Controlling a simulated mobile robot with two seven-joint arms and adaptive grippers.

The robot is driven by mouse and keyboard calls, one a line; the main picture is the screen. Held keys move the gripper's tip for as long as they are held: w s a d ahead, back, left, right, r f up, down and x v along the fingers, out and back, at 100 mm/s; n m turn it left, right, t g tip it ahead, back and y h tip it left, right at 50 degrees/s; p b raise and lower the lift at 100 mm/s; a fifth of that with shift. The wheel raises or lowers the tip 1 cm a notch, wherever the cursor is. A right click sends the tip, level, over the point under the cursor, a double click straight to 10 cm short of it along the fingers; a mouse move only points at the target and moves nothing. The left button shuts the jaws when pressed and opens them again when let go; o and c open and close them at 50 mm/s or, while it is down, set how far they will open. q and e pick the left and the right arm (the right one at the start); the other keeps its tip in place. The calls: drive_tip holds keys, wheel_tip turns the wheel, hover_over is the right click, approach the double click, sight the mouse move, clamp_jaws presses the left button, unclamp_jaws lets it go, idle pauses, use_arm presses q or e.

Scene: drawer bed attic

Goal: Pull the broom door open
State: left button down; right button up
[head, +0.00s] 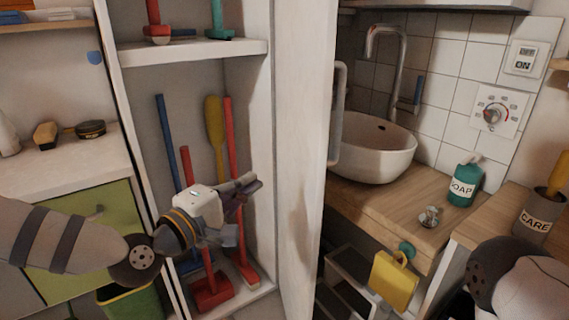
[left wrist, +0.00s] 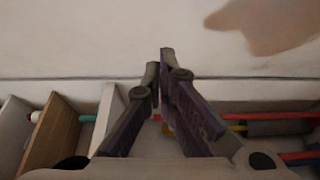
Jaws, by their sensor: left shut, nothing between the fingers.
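The broom door (head: 301,150) is white and stands swung out from the tall cupboard, with a brownish stain low on its face. Its grey bar handle (head: 338,113) is on the right side in the head view. Inside the open cupboard are brooms with red (head: 232,150), blue and yellow handles. My left gripper (head: 252,184) is shut and empty, in front of the cupboard opening and left of the door. In the left wrist view its closed fingers (left wrist: 160,62) point toward a pale stained panel, seemingly the door (left wrist: 120,35); contact cannot be told. My right gripper is out of view.
A green-fronted cabinet (head: 85,228) and a green bin (head: 132,302) are at left. Part of my right arm is at lower right.

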sight(309, 170)
use_arm(q)
drive_tip(key=shift+w+d, duration=3.85)
drive_tip(key=shift+d, duration=0.15)
drive_tip(key=d, duration=0.1)
drive_tip(key=d+b, duration=0.1)
drive_tip(key=d, duration=0.1)
drive_tip(key=w+d, duration=0.1)
drive_tip(key=d, duration=0.1)
drive_tip(key=shift+d+f, duration=0.2)
drive_tip(key=shift+f, duration=0.15)
drive_tip(key=shift+w+d+r+b, duration=0.2)
drive_tip(key=shift+d+r+b, duration=0.1)
drive_tip(key=shift+d, duration=0.1)
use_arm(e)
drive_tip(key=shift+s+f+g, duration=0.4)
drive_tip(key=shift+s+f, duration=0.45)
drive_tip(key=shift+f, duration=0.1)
use_arm(q)
drive_tip(key=shift+a, duration=0.1)
